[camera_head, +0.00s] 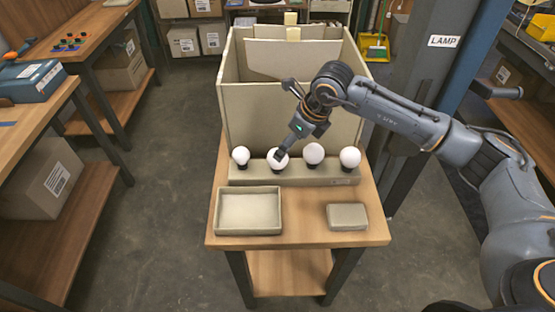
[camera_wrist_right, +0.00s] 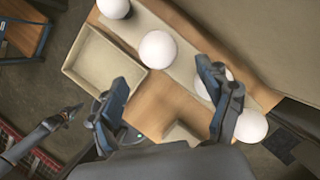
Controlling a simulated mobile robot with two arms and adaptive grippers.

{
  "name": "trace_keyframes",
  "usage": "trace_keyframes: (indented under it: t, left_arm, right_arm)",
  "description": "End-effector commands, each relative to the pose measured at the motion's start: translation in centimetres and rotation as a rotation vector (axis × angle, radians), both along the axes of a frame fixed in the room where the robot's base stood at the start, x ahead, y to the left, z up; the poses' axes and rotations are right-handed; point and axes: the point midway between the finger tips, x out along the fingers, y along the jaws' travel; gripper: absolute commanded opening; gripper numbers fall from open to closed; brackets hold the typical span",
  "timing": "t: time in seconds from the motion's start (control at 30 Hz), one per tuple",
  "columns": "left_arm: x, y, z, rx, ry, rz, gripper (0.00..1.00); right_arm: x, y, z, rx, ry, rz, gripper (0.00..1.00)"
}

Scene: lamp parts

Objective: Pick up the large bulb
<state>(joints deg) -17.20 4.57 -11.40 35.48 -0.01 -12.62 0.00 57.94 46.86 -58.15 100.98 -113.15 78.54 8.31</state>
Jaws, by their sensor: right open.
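Several white round bulbs with dark bases stand in a row in the grey holder (camera_head: 335,180) on the small table. From left to right they are a first bulb (camera_head: 240,154), a second (camera_head: 275,163), a third (camera_head: 314,153) and a fourth (camera_head: 350,157). Their sizes are close; I cannot tell surely which is the large one. My right gripper (camera_head: 281,154) overlaps the second bulb in the head view. In the wrist view my right gripper (camera_wrist_right: 168,100) is open and empty, with the second bulb (camera_wrist_right: 157,50) beyond its fingers. One finger partly hides the third bulb (camera_wrist_right: 211,88).
A tall open-topped box (camera_head: 240,110) stands right behind the holder. Bare wood (camera_head: 305,215) lies between tray and small box.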

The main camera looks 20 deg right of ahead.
Motion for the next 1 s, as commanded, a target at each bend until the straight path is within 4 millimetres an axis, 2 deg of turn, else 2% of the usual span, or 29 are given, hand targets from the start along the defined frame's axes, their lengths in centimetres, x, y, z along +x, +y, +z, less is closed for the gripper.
trace_keyframes:
  t: [0.1,0.33,0.43,0.57,0.7,1.0]
  left_arm:
    - [0.0,0.0,0.7,0.0,0.0,0.0,0.0]
    - [0.0,0.0,1.1,0.0,0.0,-0.001,0.0]
    - [0.0,0.0,2.0,0.0,0.0,-0.001,0.0]
    - [0.0,0.0,3.2,0.0,0.0,-0.001,0.0]
    - [0.0,0.0,3.4,0.0,-0.001,-0.001,0.0]
    - [0.0,0.0,3.4,0.0,-0.001,-0.002,0.0]
  right_arm:
    - [0.6,0.6,-1.9,0.002,0.004,-0.001,0.78]
    - [1.2,1.1,-3.6,0.002,0.0,0.002,0.78]
    - [1.6,1.5,-4.3,0.002,0.002,0.001,0.78]
    - [2.3,2.2,-5.9,0.002,0.004,0.001,0.78]
    - [2.9,2.5,-7.6,0.003,0.001,0.0,0.78]
    - [3.0,2.6,-8.1,0.002,-0.001,0.001,0.78]
